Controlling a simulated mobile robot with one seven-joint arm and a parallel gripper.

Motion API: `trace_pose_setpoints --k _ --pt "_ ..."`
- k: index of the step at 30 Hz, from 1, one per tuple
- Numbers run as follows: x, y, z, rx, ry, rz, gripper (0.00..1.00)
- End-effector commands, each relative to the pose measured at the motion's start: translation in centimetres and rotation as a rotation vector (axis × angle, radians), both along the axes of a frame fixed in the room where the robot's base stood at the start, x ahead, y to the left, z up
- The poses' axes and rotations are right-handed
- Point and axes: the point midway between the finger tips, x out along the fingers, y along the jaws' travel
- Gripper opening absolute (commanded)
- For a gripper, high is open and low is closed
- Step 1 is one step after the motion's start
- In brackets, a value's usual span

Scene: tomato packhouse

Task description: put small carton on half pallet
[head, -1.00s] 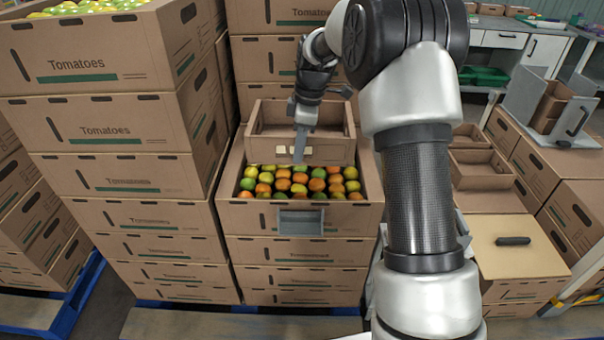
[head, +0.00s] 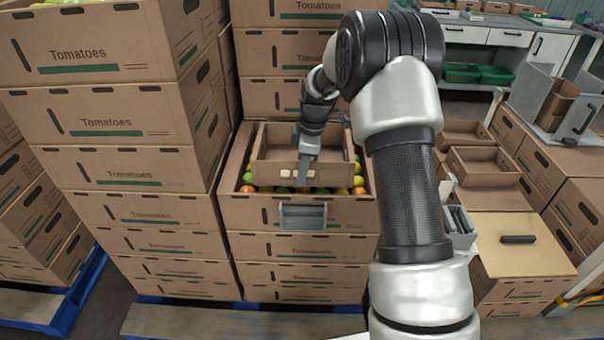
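The small carton (head: 272,178) is an open, empty brown tray in the head view. It is over the tomato-filled top carton of the middle stack and hides most of the fruit. My gripper (head: 304,172) reaches down at its front wall and appears shut on it; the fingertips are partly hard to make out. Whether the small carton touches the fruit below is unclear. A blue pallet (head: 232,306) shows under the middle stacks, and another blue pallet (head: 62,318) is at the lower left. I cannot tell which is the half pallet.
A tall stack of tomato cartons (head: 110,125) stands close on the left, with more cartons behind. On the right are small open trays (head: 484,166), a carton with a tan lid (head: 520,265) and a grey holder (head: 560,100). A grey bracket (head: 303,216) is on the middle stack's front.

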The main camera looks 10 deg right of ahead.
Motion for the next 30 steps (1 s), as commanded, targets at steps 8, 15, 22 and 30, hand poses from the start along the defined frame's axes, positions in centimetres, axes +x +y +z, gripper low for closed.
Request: trace_pose_setpoints --k 8,15,22,30 --pt "0.0 0.0 -0.3 0.0 0.0 -0.001 0.23" --pt "0.0 0.0 -0.3 0.0 0.0 0.0 0.23" --pt "0.1 -0.3 2.0 -0.001 -0.004 -0.002 0.23" --pt "-0.1 -1.2 7.8 0.0 -0.004 -0.002 0.23"
